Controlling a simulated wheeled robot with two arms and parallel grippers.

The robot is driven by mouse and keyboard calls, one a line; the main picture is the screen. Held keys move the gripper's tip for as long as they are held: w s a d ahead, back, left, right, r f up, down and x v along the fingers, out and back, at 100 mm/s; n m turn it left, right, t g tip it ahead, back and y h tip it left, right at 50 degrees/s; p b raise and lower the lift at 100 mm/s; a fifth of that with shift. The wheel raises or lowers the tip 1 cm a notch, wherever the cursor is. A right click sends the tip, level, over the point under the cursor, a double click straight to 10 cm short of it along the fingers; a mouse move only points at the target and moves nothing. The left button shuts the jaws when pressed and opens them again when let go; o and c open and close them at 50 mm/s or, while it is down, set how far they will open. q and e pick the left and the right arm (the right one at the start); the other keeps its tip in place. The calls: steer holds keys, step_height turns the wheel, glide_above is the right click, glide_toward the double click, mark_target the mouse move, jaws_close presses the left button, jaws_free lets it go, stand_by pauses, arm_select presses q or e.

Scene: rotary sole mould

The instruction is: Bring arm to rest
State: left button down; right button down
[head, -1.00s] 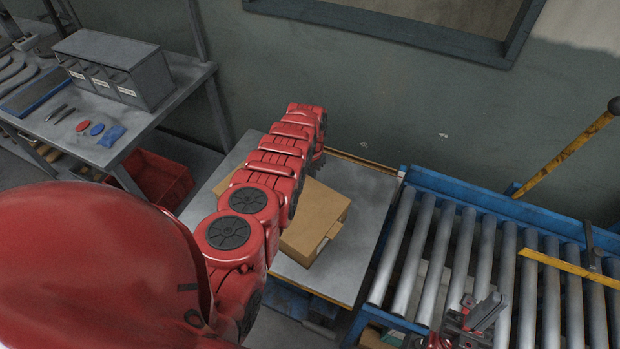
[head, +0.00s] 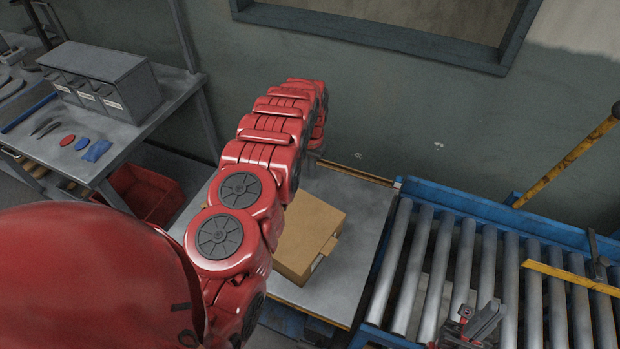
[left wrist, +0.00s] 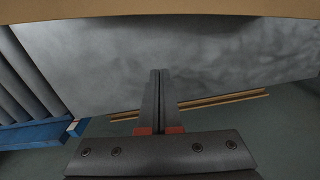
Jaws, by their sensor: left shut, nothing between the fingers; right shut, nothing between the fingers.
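My left arm (head: 265,150) reaches away over the grey table (head: 360,215), and its gripper is mostly hidden behind the arm in the head view. In the left wrist view my left gripper (left wrist: 160,74) is shut and empty, with its two fingers side by side over the bare tabletop. My right gripper (head: 487,312) shows at the lower right of the head view, shut and empty in front of the rollers.
A closed cardboard box (head: 308,235) sits on the table close to my left arm; its edge crosses the top of the left wrist view (left wrist: 160,9). A roller conveyor (head: 440,260) stands to the right. A workbench (head: 150,130) with drawers (head: 105,80) and a red bin (head: 145,190) stand left.

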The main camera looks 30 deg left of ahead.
arm_select(q)
steer(key=shift+r+b, duration=0.55)
steer(key=shift+r, duration=1.55)
